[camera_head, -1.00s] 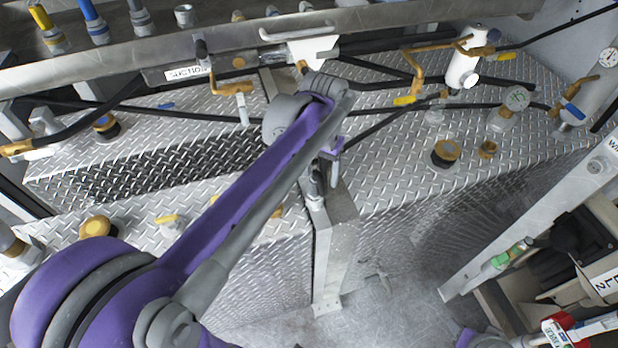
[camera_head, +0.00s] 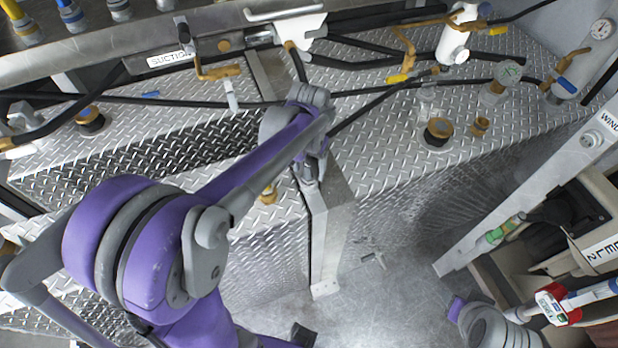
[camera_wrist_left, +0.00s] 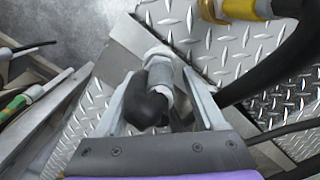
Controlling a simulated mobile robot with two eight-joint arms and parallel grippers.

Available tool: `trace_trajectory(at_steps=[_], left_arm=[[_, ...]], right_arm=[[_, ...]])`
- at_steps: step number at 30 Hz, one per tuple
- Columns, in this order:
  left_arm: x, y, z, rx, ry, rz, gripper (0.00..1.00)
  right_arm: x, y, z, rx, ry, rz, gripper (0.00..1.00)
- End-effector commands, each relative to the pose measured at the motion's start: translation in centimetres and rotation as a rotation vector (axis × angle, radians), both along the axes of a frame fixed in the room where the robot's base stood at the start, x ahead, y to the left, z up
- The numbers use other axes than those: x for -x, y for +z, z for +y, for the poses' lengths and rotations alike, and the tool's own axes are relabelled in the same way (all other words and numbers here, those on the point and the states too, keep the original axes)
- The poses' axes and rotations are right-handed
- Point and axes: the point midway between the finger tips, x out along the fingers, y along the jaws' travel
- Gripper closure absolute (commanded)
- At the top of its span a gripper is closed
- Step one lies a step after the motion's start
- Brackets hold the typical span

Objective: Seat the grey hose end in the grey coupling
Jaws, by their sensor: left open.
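My left gripper (camera_wrist_left: 160,74) is open, with one finger on each side of a grey hose end (camera_wrist_left: 160,70) in the left wrist view. A black, bent hose piece hangs from the hose end toward the palm. Whether the fingers touch it I cannot tell. In the head view my left gripper (camera_head: 309,170) is at the top of the metal post, mostly hidden by my wrist. Grey fittings stand on the rail at the top left, one of them a blue-grey coupling (camera_head: 119,9); which is the grey coupling I cannot tell.
Tread-plate boxes (camera_head: 400,150) with valves and black hoses lie behind and beside the gripper. A metal post (camera_head: 328,235) stands below it. A brass fitting (camera_wrist_left: 245,8) is close by in the wrist view.

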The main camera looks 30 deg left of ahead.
Motion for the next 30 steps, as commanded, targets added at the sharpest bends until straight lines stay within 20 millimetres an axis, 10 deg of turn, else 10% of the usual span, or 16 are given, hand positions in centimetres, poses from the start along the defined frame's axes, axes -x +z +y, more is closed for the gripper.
trace_trajectory(at_steps=[11,23,30], left_arm=[[-0.03,-1.7,-0.06,0.0,-0.001,0.0,0.29],[-0.02,-1.67,-0.06,0.0,-0.001,0.0,0.97],[-0.01,-1.65,-0.06,0.0,-0.001,0.0,1.0]], right_arm=[[0.05,-0.14,0.0,0.0,0.0,0.001,0.5],[0.05,-0.14,0.0,0.0,0.0,0.001,0.5],[0.05,-0.14,0.0,0.0,0.0,0.001,0.5]])
